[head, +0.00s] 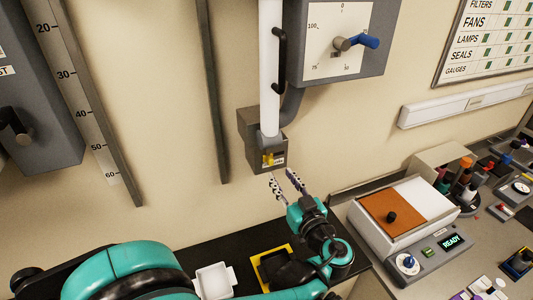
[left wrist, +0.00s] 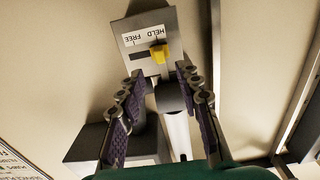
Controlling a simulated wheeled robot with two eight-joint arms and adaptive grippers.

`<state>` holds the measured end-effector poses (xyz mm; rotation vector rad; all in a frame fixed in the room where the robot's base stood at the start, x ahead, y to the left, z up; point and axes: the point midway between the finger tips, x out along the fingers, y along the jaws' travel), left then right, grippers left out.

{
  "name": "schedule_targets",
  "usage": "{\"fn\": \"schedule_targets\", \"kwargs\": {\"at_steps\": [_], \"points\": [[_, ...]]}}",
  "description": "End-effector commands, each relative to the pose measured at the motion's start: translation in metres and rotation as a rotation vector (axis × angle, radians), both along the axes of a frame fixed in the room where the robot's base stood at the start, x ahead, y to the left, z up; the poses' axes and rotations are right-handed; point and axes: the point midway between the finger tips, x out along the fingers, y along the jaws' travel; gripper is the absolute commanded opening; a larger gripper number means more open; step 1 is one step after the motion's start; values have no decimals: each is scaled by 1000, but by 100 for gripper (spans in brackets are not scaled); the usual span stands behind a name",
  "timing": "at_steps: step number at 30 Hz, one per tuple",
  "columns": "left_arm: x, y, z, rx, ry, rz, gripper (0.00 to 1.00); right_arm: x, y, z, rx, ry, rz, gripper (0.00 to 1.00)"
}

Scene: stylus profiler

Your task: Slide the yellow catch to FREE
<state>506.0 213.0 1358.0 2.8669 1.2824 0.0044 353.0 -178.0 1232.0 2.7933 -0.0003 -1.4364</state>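The yellow catch (head: 267,158) sits on the grey box at the foot of the white wall tube. In the left wrist view the catch (left wrist: 158,53) is at the HELD end of its dark slot. The label plate (left wrist: 143,38) appears upside down there, with FREE toward the picture's left. The bare slot (left wrist: 139,57) runs toward FREE. My left gripper (head: 282,176) is open, just below and right of the catch. In the left wrist view its fingers (left wrist: 160,78) are spread to either side, short of the catch, with no visible contact. My right gripper is not in view.
The white tube (head: 270,70) with a black handle rises above the box. A dial panel (head: 338,42) hangs to its upper right. Below are a black shelf (head: 225,247) with a white tray (head: 214,281), and a READY instrument (head: 432,256) at right.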

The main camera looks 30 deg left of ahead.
Motion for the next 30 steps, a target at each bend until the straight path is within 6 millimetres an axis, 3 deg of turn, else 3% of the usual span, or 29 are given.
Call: {"fn": "schedule_targets", "kwargs": {"at_steps": [13,24,28,30], "points": [[43,50,-1,-1,2,5,34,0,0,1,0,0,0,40],[49,56,-1,0,3,1,34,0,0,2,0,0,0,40],[48,56,-1,0,3,1,3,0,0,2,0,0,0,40],[48,56,-1,0,3,1,0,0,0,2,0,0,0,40]]}}
